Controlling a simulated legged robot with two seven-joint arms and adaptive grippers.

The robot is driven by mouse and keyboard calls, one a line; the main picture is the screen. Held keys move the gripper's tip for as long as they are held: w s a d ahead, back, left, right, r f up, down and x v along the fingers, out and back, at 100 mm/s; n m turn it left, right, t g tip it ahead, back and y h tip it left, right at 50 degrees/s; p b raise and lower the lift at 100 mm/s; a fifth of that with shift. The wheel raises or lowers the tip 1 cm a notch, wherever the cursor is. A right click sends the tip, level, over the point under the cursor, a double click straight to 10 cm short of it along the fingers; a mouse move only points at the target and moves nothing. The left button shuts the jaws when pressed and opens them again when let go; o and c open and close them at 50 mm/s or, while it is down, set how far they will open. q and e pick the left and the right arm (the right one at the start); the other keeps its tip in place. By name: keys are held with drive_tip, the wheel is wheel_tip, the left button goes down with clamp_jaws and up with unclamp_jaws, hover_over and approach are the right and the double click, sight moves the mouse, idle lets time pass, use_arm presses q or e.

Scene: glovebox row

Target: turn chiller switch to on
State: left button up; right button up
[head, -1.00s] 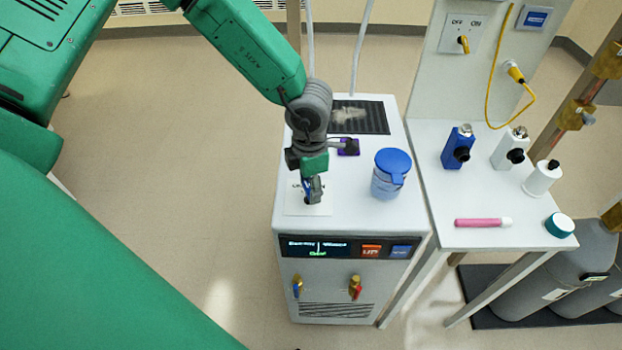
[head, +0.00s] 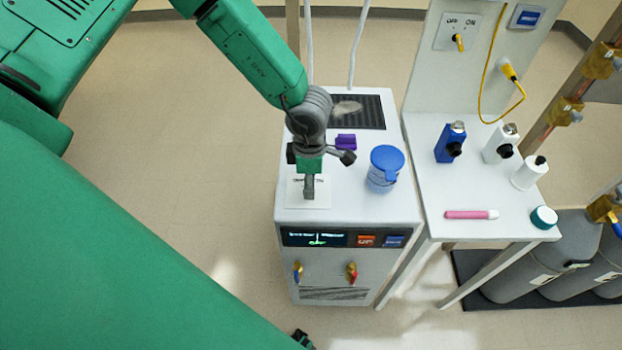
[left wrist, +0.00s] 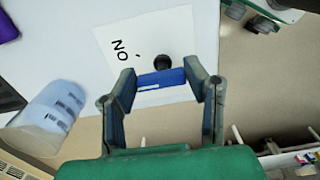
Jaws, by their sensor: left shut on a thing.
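The chiller (head: 350,219) is a white cabinet with a dark display on its front. A white label plate (head: 321,199) lies on its top near the front left; its lettering is partly hidden by my arm. My left gripper (head: 309,194) points down over this plate. In the left wrist view my left gripper (left wrist: 160,90) is shut on a blue switch handle (left wrist: 161,79), one finger at each end. A black round piece (left wrist: 162,62) sits just beyond the handle, and the word ON shows on the plate (left wrist: 180,28) to its left.
A blue-lidded jar (head: 384,171) and a purple block (head: 345,142) stand on the chiller. The side table (head: 425,180) holds several bottles and a pink marker (head: 471,214). A wall panel (head: 459,33) has its own yellow OFF/ON switch. Gas cylinders (head: 545,270) stand at right.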

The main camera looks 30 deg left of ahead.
use_arm(q)
drive_tip(key=shift+a, duration=0.1)
drive_tip(key=o, duration=1.1)
drive_tip(key=shift+o, duration=0.2)
drive_tip(key=shift+a, duration=0.1)
wheel_tip(320, 180, up, 12)
drive_tip(key=shift+f, duration=0.15)
drive_tip(key=shift+w, duration=0.1)
